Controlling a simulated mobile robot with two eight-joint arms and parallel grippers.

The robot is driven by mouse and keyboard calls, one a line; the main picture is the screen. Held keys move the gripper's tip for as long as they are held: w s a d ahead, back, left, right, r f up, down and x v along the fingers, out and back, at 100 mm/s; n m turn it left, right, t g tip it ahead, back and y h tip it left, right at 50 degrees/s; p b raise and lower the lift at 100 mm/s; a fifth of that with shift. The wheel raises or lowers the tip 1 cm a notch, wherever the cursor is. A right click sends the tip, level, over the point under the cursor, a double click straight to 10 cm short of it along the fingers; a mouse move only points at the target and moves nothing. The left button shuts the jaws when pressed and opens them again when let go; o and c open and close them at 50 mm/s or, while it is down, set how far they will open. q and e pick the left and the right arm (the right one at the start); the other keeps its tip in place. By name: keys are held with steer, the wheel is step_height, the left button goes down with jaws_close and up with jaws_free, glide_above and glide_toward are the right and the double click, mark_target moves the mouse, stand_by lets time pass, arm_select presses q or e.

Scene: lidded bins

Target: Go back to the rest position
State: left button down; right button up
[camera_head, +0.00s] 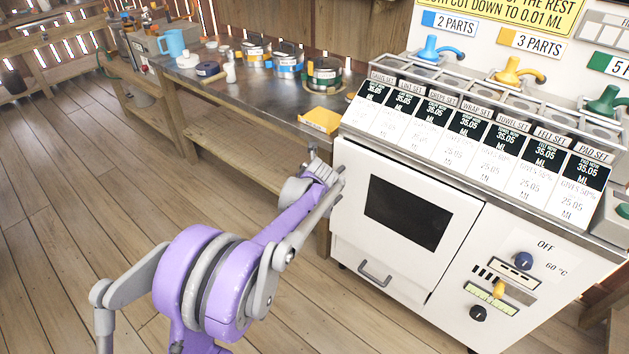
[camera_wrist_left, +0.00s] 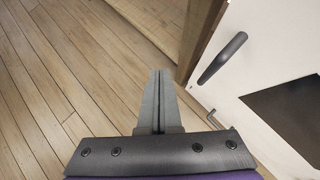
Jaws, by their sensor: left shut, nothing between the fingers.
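My left arm, purple and grey, rises from the bottom of the head view and reaches toward the front left side of the white machine (camera_head: 400,240). My left gripper (camera_wrist_left: 160,84) shows in the left wrist view with its two grey fingers pressed together. It is empty, with plank floor beyond it. In the head view its fingers cannot be made out clearly at the arm's far end. My right gripper is in neither view.
The white machine's handle (camera_wrist_left: 222,58) and dark panel (camera_wrist_left: 290,110) lie right of the fingers. Plank floor (camera_head: 70,200) is open on the left.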

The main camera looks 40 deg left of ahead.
arm_select(q)
steer(key=s+d+r+n+h, duration=0.2)
steer(key=s+d+n, duration=0.5)
steer(key=s+d, duration=0.15)
steer(key=s+d+r+n+h, duration=0.1)
steer(key=s+d+r+n, duration=0.1)
steer(key=s+d+n, duration=0.65)
steer(key=s+d+f+n+g+h, duration=0.1)
steer(key=s+d+f+n, duration=0.1)
steer(key=s+d+n, duration=0.3)
steer(key=s+d+f+n+h, duration=0.1)
steer(key=s+f+n, duration=0.15)
steer(key=s, duration=0.45)
steer(key=s+d+f+n+g+h, duration=0.1)
steer(key=s+d+n, duration=0.25)
steer(key=s, duration=0.25)
step_height(320, 180, up, 18)
steer(key=w+t+p, duration=0.1)
steer(key=w+p, duration=0.1)
steer(key=p, duration=1.4)
steer(key=shift+w+a+f, duration=0.25)
steer(key=shift+a, duration=0.15)
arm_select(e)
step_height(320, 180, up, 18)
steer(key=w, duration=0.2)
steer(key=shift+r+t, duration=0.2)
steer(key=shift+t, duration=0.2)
arm_select(q)
steer(key=shift+n, duration=0.25)
